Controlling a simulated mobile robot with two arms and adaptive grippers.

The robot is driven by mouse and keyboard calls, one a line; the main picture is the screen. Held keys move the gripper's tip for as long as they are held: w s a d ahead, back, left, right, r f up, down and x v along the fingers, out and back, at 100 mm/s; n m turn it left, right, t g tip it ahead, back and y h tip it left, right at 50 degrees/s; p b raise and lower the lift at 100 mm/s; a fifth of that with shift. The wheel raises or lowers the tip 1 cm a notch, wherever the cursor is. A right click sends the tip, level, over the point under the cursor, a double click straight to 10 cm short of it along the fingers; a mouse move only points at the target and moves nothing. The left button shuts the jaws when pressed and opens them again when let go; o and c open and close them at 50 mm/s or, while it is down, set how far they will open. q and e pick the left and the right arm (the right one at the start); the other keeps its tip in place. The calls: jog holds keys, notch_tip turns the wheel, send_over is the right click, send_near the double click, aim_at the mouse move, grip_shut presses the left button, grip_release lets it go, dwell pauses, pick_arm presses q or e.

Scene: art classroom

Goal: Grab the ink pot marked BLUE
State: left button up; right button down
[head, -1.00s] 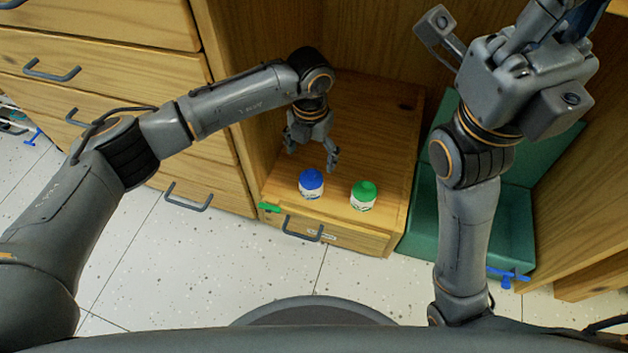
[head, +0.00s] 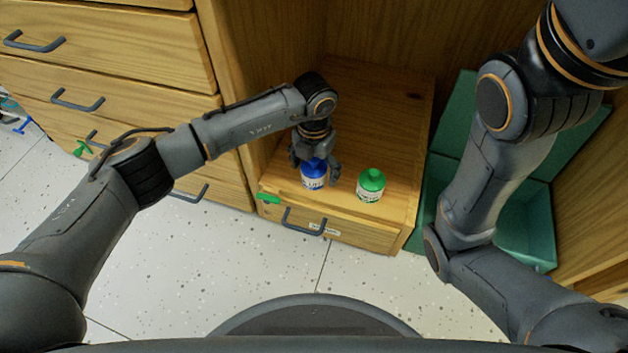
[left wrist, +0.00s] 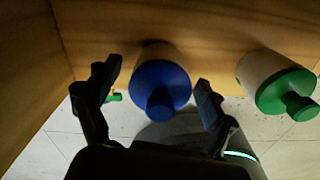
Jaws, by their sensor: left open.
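The blue-capped ink pot (head: 313,177) stands upright on the wooden drawer unit's top (head: 362,120). Its white label shows, but I cannot read its letters. My left gripper (head: 316,178) is open with its fingers on either side of this pot. In the left wrist view the blue cap (left wrist: 160,88) sits between the two spread fingertips (left wrist: 157,80), with a gap on each side. A green-capped ink pot (head: 370,186) stands to its right, and also shows in the left wrist view (left wrist: 275,82). My right gripper is out of view; only its arm shows.
A drawer with a grey handle (head: 303,222) and a green clip (head: 268,198) lies in front of the pots. A teal bin (head: 525,235) stands to the right. More wooden drawers (head: 110,45) are at the left. Wooden cabinet walls enclose the back.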

pick_arm(q)
jog(key=shift+f, duration=0.1)
jog(key=c, duration=1.5)
